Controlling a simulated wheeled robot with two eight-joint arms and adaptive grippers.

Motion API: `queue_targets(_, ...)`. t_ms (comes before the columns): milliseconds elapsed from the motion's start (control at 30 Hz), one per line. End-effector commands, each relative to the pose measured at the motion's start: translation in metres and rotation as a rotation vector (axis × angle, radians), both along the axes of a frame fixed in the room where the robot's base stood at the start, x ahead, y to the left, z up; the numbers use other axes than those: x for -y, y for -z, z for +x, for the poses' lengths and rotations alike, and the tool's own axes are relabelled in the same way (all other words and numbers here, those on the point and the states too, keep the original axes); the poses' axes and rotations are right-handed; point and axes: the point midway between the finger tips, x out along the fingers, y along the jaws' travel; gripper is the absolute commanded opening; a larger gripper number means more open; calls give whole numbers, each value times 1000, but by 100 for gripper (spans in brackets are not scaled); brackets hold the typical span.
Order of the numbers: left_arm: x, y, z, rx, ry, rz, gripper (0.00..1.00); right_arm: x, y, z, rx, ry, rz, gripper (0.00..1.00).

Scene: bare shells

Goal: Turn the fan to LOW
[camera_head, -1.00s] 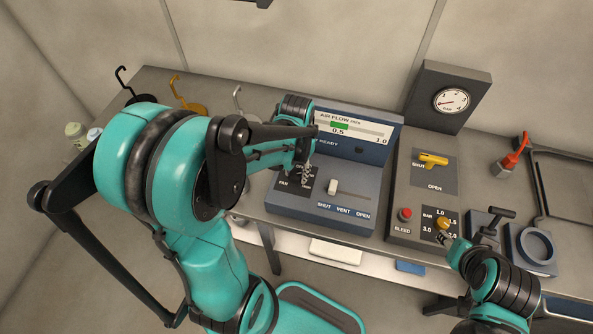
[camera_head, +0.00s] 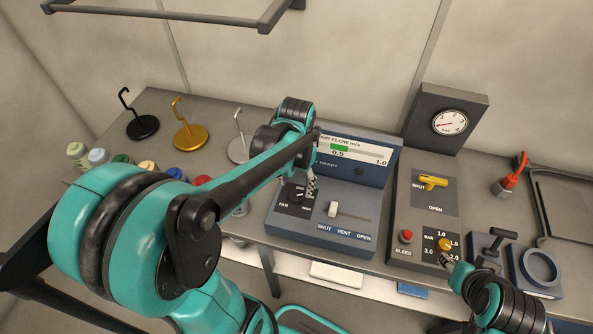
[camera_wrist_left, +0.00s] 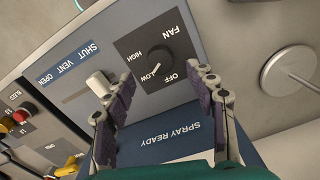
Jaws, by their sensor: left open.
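The black fan knob (camera_wrist_left: 156,62) sits on a dark square plate marked OFF, LOW and HIGH, on a blue-grey console (camera_head: 285,225). In the head view the knob (camera_head: 297,196) is small and partly beside my gripper. Its pointer is hard to read; I cannot tell its setting. My left gripper (camera_wrist_left: 159,76) is open, its fingers apart on either side of the knob in the wrist picture, with nothing between them.
A white slider (camera_head: 332,209) stands right of the fan knob. The air flow display (camera_head: 365,152) rises behind. A panel with a yellow valve handle (camera_head: 432,182) and red button (camera_head: 406,236) is to the right. Hooked stands (camera_head: 190,137) and several jars stand at the left.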

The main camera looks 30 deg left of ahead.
Motion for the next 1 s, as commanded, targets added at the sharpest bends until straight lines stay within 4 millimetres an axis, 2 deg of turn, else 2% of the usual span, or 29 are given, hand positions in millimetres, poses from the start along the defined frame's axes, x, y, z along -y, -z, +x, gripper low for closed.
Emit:
queue_targets(33, 0, -12, -1, 0, 0, 0, 56, 0, 0, 0, 0, 0, 0, 40)
queue_targets(200, 0, -43, -1, 0, 0, 0, 56, 0, 0, 0, 0, 0, 0, 40)
queue_targets(400, 0, -63, 0, 0, 0, 0, 56, 0, 0, 0, 0, 0, 0, 40)
queue_targets(1000, 0, -65, -1, 2, 0, 0, 56, 0, 0, 0, 0, 0, 0, 40)
